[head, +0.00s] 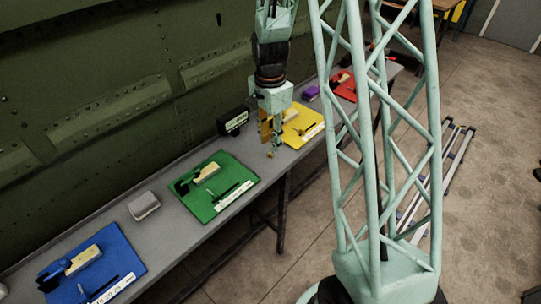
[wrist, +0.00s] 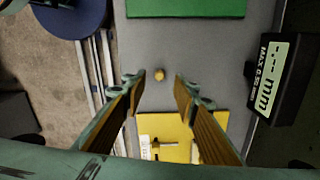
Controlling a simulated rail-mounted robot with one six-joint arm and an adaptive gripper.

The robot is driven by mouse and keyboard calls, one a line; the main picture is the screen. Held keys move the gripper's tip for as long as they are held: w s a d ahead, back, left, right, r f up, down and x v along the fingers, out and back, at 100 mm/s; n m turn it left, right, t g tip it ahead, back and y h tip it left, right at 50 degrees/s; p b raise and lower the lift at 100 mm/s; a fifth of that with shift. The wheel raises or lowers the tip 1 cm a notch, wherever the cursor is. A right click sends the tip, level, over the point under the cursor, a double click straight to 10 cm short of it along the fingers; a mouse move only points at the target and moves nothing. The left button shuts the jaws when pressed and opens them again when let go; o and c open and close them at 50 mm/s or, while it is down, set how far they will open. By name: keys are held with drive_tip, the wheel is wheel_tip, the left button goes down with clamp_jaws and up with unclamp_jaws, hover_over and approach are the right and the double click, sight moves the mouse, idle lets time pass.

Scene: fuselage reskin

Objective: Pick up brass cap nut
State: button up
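The wrist view does not show clearly how high the fingers are above the nut.
A black gauge (wrist: 273,80) with a "mm" display stands on the bench beside the gripper. The green mat (head: 240,170), yellow mat (head: 290,138), blue mat (head: 122,262) and red mat (head: 345,92) carry tools. A grey box (head: 143,206) sits farther left. The green riveted wall (head: 110,100) rises behind.

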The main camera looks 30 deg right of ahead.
sight(270, 153)
drive_tip(key=shift+d+f+b, duration=0.1)
drive_tip(key=shift+f+b, duration=0.35)
drive_tip(key=shift+f, duration=1.95)
drive_tip(key=shift+c, duration=0.4)
drive_tip(key=c, duration=0.7)
